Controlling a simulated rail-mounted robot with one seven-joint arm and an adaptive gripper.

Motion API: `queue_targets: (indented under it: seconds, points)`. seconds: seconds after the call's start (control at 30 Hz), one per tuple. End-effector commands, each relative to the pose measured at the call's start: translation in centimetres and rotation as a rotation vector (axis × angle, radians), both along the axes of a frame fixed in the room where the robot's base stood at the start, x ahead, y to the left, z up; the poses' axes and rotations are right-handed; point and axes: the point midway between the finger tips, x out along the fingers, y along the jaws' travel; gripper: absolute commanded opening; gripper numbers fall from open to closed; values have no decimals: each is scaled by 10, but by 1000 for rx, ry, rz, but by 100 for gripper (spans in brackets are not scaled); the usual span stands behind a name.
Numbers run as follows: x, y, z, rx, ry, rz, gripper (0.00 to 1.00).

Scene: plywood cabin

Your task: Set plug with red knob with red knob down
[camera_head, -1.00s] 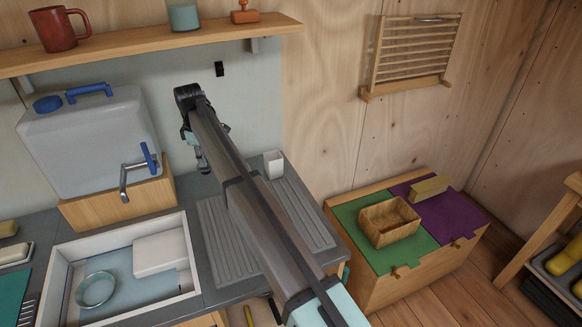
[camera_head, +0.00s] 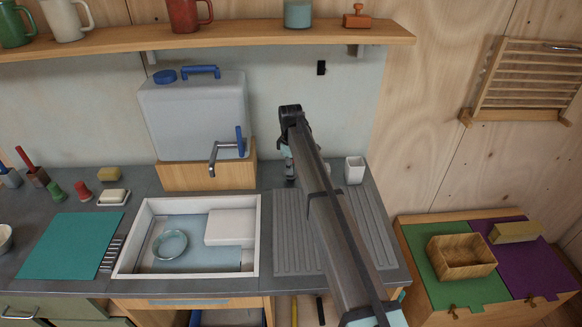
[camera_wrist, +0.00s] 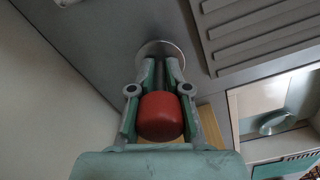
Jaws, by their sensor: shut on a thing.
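My gripper (camera_wrist: 158,92) is shut on the plug's red knob (camera_wrist: 160,116), which sits between the two fingers in the wrist view. A pale round disc (camera_wrist: 150,48) shows past the fingertips, over the grey counter; I cannot tell whether it touches the counter. In the head view my gripper (camera_head: 289,168) is at the back of the counter, between the water tank and a white cup. The plug is hidden there by my arm.
The ribbed drainboard (camera_head: 290,235) lies in front, under my arm. A white cup (camera_head: 354,170) stands just right. The water tank (camera_head: 195,118) stands on a wooden block to the left, behind the sink (camera_head: 255,225). A shelf (camera_head: 220,40) runs above.

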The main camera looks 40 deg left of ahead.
Motion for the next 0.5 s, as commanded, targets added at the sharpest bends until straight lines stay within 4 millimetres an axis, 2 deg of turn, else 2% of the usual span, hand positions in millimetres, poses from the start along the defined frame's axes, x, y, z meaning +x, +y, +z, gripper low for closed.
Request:
queue_targets:
  seconds: [0.4,0.43,0.5]
  points:
    - [0,0,-7,0,0,0,0]
    - [0,0,-7,0,0,0,19]
    - [0,0,-7,0,0,0,42]
